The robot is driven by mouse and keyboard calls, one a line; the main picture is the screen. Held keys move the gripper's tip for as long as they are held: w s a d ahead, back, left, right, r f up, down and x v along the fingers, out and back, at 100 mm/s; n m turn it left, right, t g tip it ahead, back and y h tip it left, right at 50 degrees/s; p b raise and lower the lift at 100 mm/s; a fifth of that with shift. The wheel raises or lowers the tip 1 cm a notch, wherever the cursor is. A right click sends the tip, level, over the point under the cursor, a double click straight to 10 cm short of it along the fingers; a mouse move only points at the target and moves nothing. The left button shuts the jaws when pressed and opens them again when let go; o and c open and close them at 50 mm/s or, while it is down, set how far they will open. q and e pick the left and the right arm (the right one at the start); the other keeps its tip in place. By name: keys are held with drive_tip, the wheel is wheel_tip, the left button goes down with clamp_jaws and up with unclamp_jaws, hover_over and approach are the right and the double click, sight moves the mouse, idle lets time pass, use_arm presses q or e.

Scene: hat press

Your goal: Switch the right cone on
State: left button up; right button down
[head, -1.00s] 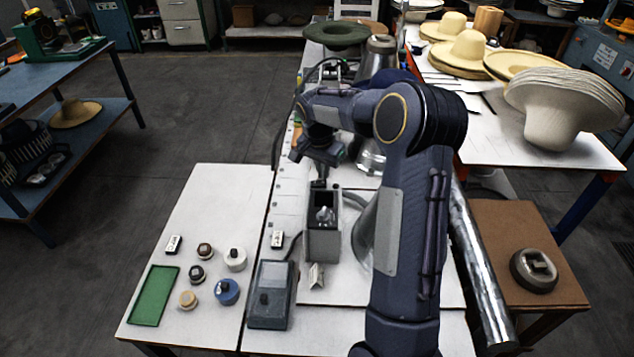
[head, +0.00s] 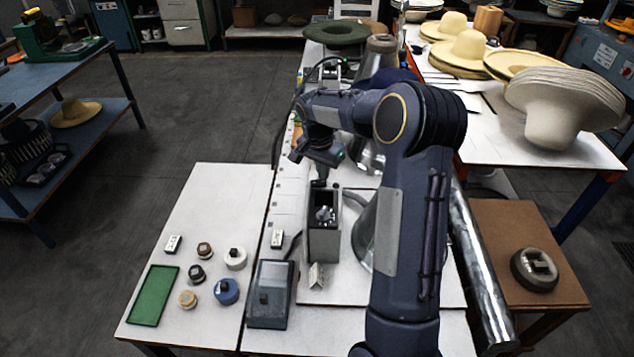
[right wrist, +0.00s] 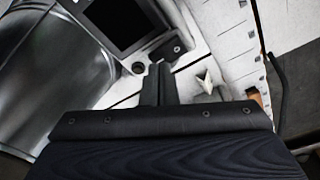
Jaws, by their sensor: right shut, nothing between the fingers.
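My right gripper (head: 318,183) is shut and empty, pointing down at the far edge of an open-topped grey box (head: 323,245). A small metal piece shows inside that box. A metal cone (head: 362,235) stands just right of the box, largely hidden by my right arm. In the right wrist view the shut fingers (right wrist: 158,82) are near a grey panel with a dark square, and a shiny curved metal surface (right wrist: 50,85) fills the left. I cannot tell whether the fingers touch anything. A grey switch box (head: 270,310) with a dark knob sits nearer. My left gripper is out of view.
Several knobs, including a blue one (head: 227,291), and a green tray (head: 154,296) lie on the white table at left. A small folded card (head: 316,276) stands before the open box. Hats are stacked on the table at right.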

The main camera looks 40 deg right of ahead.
sight(323, 182)
drive_tip(key=shift+f+b, duration=0.55)
drive_tip(key=shift+f, duration=0.2)
idle(0.3)
drive_tip(key=shift+r+p, duration=0.5)
drive_tip(key=shift+r, duration=0.1)
drive_tip(key=shift+r+p, duration=1.95)
drive_tip(key=shift+r, duration=1)
